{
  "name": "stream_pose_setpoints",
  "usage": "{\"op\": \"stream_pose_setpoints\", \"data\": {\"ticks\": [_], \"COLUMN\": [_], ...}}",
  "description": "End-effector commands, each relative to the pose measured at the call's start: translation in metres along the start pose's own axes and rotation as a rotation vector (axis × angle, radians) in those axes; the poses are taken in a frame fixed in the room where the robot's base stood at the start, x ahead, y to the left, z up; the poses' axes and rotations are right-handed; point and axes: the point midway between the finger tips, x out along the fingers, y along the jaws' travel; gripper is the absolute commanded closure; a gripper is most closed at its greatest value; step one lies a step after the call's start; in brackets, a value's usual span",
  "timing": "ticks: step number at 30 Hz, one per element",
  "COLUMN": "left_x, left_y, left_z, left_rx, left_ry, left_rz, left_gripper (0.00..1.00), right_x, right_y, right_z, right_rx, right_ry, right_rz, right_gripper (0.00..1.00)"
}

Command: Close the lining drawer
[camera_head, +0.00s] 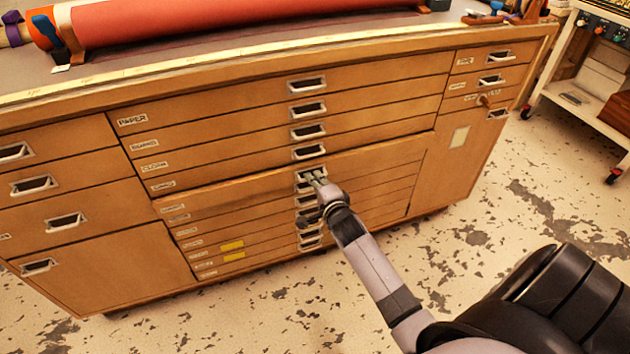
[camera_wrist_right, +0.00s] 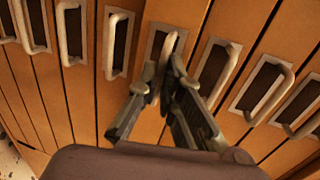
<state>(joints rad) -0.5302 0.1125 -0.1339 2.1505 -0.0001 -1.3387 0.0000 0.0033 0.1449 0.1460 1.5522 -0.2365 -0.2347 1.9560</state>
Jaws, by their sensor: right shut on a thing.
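A wide wooden drawer (camera_head: 230,192) in the middle stack of the cabinet stands out a little from the fronts around it. Its label is too small to read, so I cannot confirm that it is the lining drawer. My right gripper (camera_head: 316,178) is at this drawer's metal handle (camera_head: 303,174). In the wrist view the fingers of my right gripper (camera_wrist_right: 165,72) close on the pale bar of the handle (camera_wrist_right: 169,45). The fingers and wrist hide part of the handle and the handles below it. My left gripper is not in view.
The wooden cabinet (camera_head: 110,262) has more flat drawers above, below and at both sides. A red roll (camera_head: 230,20) lies on its top. A white wheeled cart (camera_head: 580,95) stands at the right. The speckled floor (camera_head: 240,320) in front is clear.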

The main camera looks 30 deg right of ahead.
Motion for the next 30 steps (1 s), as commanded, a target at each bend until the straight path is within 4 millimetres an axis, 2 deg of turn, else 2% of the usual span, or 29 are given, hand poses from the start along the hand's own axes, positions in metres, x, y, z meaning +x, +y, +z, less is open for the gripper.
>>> {"op": "stream_pose_setpoints", "data": {"ticks": [4,11,19,20,21,28,30], "left_x": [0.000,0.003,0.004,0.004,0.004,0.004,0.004], "left_y": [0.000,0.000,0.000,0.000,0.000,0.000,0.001], "left_z": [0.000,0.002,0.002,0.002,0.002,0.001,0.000], "left_rx": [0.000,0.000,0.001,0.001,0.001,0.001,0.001], "left_ry": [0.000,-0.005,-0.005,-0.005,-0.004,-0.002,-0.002], "left_rz": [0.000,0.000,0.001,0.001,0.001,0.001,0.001], "left_gripper": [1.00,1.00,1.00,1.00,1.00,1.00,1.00], "right_x": [0.002,0.023,0.025,0.025,0.025,0.024,0.024], "right_y": [0.000,-0.005,-0.006,-0.006,-0.006,-0.006,-0.005], "right_z": [0.000,0.000,-0.001,-0.001,-0.001,0.000,0.000], "right_rx": [0.001,0.000,0.000,0.000,0.000,0.000,0.000], "right_ry": [0.000,0.001,0.002,0.002,0.002,0.001,0.001], "right_rz": [0.001,0.001,-0.002,-0.002,-0.002,-0.001,-0.001], "right_gripper": [1.00,1.00,1.00,0.93,0.90,0.75,0.73]}}
